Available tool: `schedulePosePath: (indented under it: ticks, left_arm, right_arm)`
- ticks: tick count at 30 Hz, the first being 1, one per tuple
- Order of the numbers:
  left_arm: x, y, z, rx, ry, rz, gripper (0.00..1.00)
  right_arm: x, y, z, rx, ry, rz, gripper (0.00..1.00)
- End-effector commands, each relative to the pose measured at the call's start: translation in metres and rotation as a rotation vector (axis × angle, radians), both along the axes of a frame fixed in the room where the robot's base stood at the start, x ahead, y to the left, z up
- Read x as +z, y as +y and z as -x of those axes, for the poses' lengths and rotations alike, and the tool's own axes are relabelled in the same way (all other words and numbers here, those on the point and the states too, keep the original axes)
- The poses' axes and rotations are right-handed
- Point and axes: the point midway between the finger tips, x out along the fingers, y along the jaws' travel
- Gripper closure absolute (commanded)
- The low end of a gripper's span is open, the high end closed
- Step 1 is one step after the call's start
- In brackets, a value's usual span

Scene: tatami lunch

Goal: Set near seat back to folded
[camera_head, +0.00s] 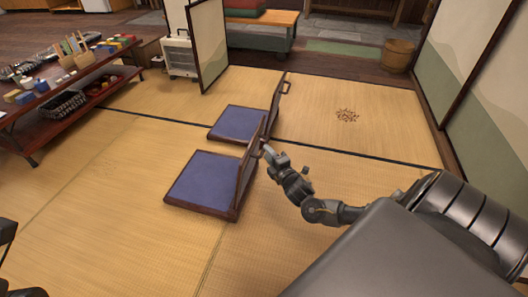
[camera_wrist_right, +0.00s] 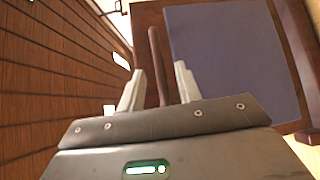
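The near seat (camera_head: 205,181) is a low wooden floor chair with a blue cushion, on the tatami. Its seat back (camera_head: 245,178) stands upright at the right side of the cushion. My right gripper (camera_head: 266,150) is at the top of that back. In the right wrist view, the fingers of my right gripper (camera_wrist_right: 160,85) are apart, with a brown wooden bar (camera_wrist_right: 154,50) of the seat back between them. Gaps show beside the bar. The blue cushion also shows in the right wrist view (camera_wrist_right: 225,55).
A second floor chair (camera_head: 237,123) stands just behind, its back (camera_head: 279,108) also upright. A low wooden table (camera_head: 75,95) with small items is at the left. A folding screen (camera_head: 208,42) and a wooden bucket (camera_head: 397,55) stand farther back. The tatami (camera_head: 110,215) at front left is clear.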

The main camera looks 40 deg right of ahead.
Motion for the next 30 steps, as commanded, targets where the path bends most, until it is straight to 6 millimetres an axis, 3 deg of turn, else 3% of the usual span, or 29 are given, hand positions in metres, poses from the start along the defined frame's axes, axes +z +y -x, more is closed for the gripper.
schedulePosePath:
  ticks: [7,19,27,30]
  left_arm:
    - [0.002,-0.005,0.006,-0.016,-0.041,0.003,0.44]
    - [0.006,-0.005,0.006,-0.017,-0.046,0.006,0.44]
    - [0.006,-0.005,0.006,-0.017,-0.047,0.006,0.44]
    - [0.006,-0.005,0.006,-0.017,-0.047,0.006,0.44]
  right_arm:
    - [-0.002,-0.006,-0.033,0.001,-0.001,0.0,0.66]
    - [0.0,-0.007,-0.04,0.0,0.0,0.0,0.66]
    - [-0.001,-0.007,-0.04,0.0,0.0,0.0,1.0]
    - [-0.001,-0.007,-0.04,0.0,0.001,0.0,1.0]
